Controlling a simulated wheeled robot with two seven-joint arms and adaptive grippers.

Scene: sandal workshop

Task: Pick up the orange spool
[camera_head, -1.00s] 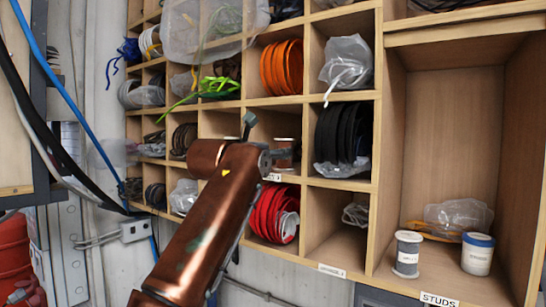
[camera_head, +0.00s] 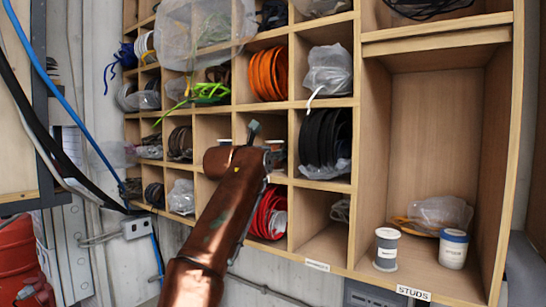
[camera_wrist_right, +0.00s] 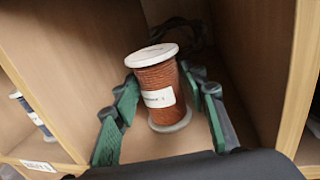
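The orange spool (camera_wrist_right: 160,88), with white end discs and a white label, stands slightly tilted in the middle of the right wrist view. Part of it shows in the head view (camera_head: 277,147), inside a cubby of the wooden shelf behind my wrist. My right gripper (camera_wrist_right: 163,82) has its green-and-black fingers on either side of the spool, with the tips close against its sides. I cannot tell whether they press on it. In the head view my copper-coloured right arm largely hides the cubby and the gripper. My left gripper is not in view.
Wooden shelf walls (camera_head: 373,150) enclose the cubbies closely. Nearby cubbies hold orange coils (camera_head: 269,74), black coils (camera_head: 325,136) and red coils (camera_head: 270,213). Cables hang at left.

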